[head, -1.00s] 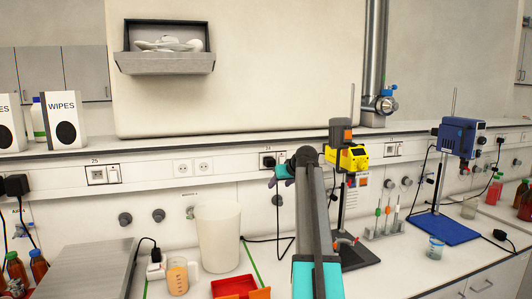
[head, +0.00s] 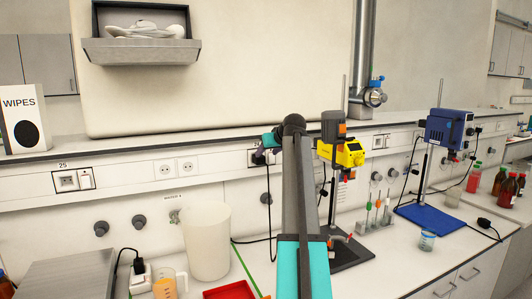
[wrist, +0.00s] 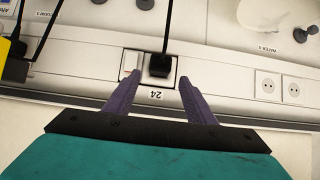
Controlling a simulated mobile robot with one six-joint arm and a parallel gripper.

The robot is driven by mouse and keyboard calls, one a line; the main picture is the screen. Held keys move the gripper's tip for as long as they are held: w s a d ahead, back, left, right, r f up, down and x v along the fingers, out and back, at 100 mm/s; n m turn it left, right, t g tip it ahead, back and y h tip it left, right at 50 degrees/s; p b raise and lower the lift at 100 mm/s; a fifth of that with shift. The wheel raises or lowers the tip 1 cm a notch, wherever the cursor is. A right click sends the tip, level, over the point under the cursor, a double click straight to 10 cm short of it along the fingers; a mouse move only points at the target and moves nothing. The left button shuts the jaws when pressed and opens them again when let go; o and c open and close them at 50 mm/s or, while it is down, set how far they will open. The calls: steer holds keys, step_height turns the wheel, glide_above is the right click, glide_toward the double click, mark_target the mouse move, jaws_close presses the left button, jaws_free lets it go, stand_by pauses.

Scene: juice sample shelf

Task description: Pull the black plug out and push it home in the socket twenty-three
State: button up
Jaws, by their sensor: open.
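The black plug (head: 258,158) sits in the wall outlet strip, its black cord hanging down. In the wrist view, which is upside down, the plug (wrist: 160,66) is in the outlet labelled 24 (wrist: 155,95). My gripper (wrist: 161,79) is open, its purple fingers pointing at that outlet, one on either side of the plug in the picture. Contact is not visible. In the head view my gripper (head: 272,142) is at the strip, partly hidden by my arm. A further outlet panel (head: 380,141) lies to the right; its number is not legible.
A yellow-and-grey stirrer (head: 342,150) on a stand is close to the right of my arm. A white bucket (head: 207,242) and a red tray (head: 229,291) are below on the bench. The panel labelled 25 (head: 74,180) is at left. A shelf edge runs above the strip.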

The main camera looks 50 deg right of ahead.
mark_target(262, 159)
steer(key=shift+w+f, duration=0.1)
steer(key=shift+w, duration=0.05)
steer(key=shift+b+x, duration=1.3)
steer(key=shift+x, duration=3.05)
steer(key=c, duration=1.2)
steer(key=shift+o, duration=0.2)
steer(key=shift+f, duration=0.1)
steer(key=shift+s, duration=0.4)
steer(key=shift+s+a, duration=0.4)
steer(key=shift+s, duration=0.45)
steer(key=shift+s+a, duration=0.4)
steer(key=shift+s, duration=0.5)
